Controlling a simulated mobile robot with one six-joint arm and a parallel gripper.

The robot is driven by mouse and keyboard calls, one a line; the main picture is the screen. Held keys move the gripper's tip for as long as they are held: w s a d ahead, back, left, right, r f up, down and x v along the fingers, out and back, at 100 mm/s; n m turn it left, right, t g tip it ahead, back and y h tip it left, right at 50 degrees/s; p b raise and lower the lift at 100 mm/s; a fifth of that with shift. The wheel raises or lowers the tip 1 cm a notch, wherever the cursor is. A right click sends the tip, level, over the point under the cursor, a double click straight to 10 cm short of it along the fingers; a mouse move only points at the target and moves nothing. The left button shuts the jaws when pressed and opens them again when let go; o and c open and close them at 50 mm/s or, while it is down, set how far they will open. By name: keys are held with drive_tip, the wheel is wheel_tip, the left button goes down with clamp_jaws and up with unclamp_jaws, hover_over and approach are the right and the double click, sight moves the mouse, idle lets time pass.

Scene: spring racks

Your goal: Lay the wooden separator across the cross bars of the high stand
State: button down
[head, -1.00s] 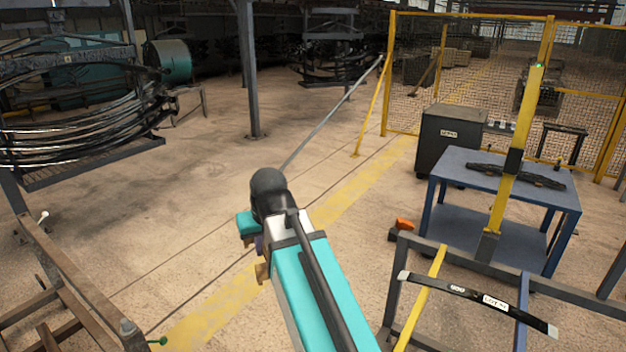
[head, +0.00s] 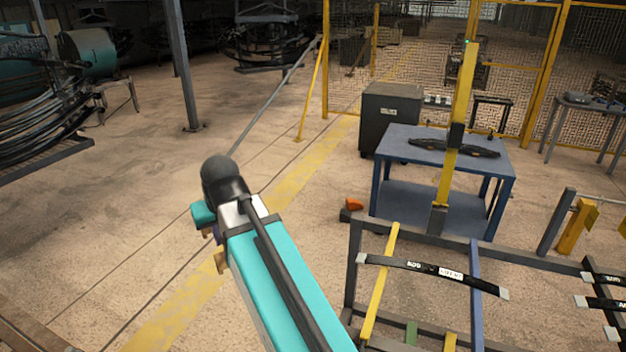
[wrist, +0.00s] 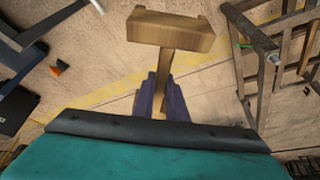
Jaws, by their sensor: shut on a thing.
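The wooden separator (wrist: 172,32) is a pale brown wooden piece with a wide block end and a narrower stem. In the wrist view my gripper (wrist: 161,98), with purple fingers, is shut on its stem and holds it above the floor. In the head view only a small part of the separator (head: 221,262) shows beside my arm, which hides most of the gripper. A grey metal stand (head: 352,265) with a yellow and a blue cross bar is at lower right, with a dark leaf spring (head: 430,270) lying across them. I cannot tell whether this is the high stand.
A blue table (head: 390,150) with dark springs stands behind the grey stand, near a yellow post (head: 466,85) and a dark cabinet (head: 388,115). Another frame (wrist: 247,75) is at right in the wrist view.

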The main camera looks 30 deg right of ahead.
drive_tip(key=s+d+f+m+g+h+p, duration=0.15)
drive_tip(key=d+m, duration=0.35)
drive_tip(key=d, duration=0.6)
drive_tip(key=s+d+f+m+g+h+p, duration=0.15)
drive_tip(key=d+m, duration=0.35)
drive_tip(key=d, duration=0.6)
drive_tip(key=s+d+f+m+g+h+p, duration=0.1)
drive_tip(key=s+d+f+m+p, duration=0.3)
drive_tip(key=d, duration=0.8)
drive_tip(key=s+d+f+m+g+p, duration=0.1)
drive_tip(key=s+d+f+m+g, duration=0.1)
drive_tip(key=s+d+m, duration=0.5)
drive_tip(key=s+d+f+m+g+y, duration=0.1)
drive_tip(key=s+d+f+m+g, duration=0.1)
drive_tip(key=s+d+m, duration=0.5)
drive_tip(key=s+d, duration=0.4)
drive_tip(key=d, duration=0.5)
drive_tip(key=shift+s+d+f+m+y+p, duration=0.25)
drive_tip(key=shift+d+f+m+y+p, duration=0.05)
drive_tip(key=shift+d+f+p, duration=0.1)
drive_tip(key=shift+w+b, duration=0.1)
drive_tip(key=shift+b, duration=0.25)
drive_tip(key=shift+f+b, duration=1.7)
drive_tip(key=shift+f, duration=1.15)
drive_tip(key=shift+b, duration=0.45)
